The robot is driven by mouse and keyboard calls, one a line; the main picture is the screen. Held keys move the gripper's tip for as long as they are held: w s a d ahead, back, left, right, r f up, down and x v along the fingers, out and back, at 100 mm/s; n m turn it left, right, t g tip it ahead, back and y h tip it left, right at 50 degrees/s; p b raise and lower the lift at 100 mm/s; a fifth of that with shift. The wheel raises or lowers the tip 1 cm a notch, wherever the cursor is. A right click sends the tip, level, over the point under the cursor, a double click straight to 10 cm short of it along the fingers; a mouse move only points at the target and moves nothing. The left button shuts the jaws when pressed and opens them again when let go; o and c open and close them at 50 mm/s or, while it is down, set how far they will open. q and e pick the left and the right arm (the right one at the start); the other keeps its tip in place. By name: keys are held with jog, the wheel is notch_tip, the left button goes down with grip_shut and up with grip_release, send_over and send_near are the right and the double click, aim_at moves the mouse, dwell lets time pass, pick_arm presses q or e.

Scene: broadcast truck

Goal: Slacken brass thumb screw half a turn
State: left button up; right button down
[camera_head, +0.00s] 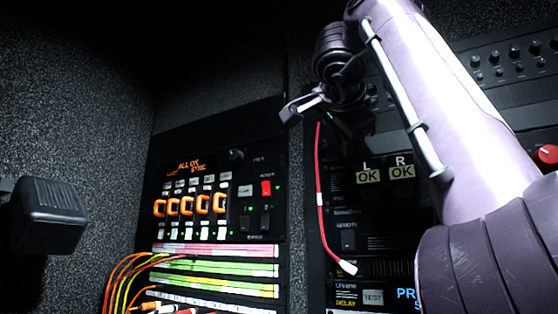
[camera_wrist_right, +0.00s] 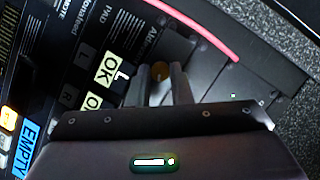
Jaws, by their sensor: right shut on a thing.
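The brass thumb screw (camera_wrist_right: 159,70) is a small round brown-gold head in the right wrist view, on a dark rack panel (camera_wrist_right: 128,16). My right gripper (camera_wrist_right: 160,86) has its two dark fingers on either side of it, shut on the screw. In the head view my right gripper (camera_head: 335,105) is at the rack panel, above and left of the L and R "OK" displays. The screw is hidden there.
A red cable (camera_head: 322,205) hangs just below my right gripper; it also crosses the right wrist view (camera_wrist_right: 200,28). A lit control panel (camera_head: 190,188) and several coloured cables (camera_head: 122,275) are at left. A black block-shaped object (camera_head: 48,215) is at the far left.

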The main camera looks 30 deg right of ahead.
jog(key=shift+w+a+r+n+g+h, duration=0.1)
jog(key=shift+w+r+n+g+h, duration=0.15)
jog(key=shift+n+g, duration=1.15)
jog(key=shift+a+r+n+g+h, duration=0.1)
jog(key=shift+n+g+h, duration=0.5)
jog(key=shift+n, duration=1.4)
jog(key=shift+g, duration=0.3)
jog(key=c, duration=1.6)
grip_release()
jog(key=shift+c, duration=0.2)
jog(key=o, duration=0.3)
jog(key=shift+w+d+f+y, duration=0.15)
jog(key=shift+d+y, duration=0.1)
jog(key=shift+d, duration=0.05)
jog(key=shift+o, duration=0.2)
